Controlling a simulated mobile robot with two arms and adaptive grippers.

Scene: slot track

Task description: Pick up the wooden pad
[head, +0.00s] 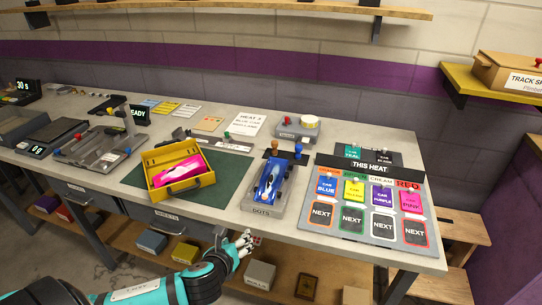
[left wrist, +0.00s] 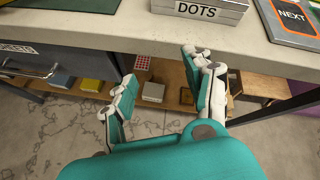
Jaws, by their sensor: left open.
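My left gripper (head: 243,243) is open and empty in front of the workbench's front edge, below the bench top. The left wrist view shows its two fingers (left wrist: 160,88) spread apart, with the lower shelf seen between and beyond them. A small, flat, dark brown piece (head: 308,287) lies on the lower wooden shelf, right of my gripper in the head view. It looks like wood, but I cannot tell for sure that it is the wooden pad. My right gripper is not in view.
The bench top (head: 330,233) overhangs the lower shelf (head: 232,283). A pale grey box (head: 260,275), a yellow block (head: 185,253) and a blue block (head: 151,241) stand on that shelf. Above, a blue car (head: 270,180) sits on the DOTS stand (head: 262,211). A yellow case (head: 192,186) holds a pink car.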

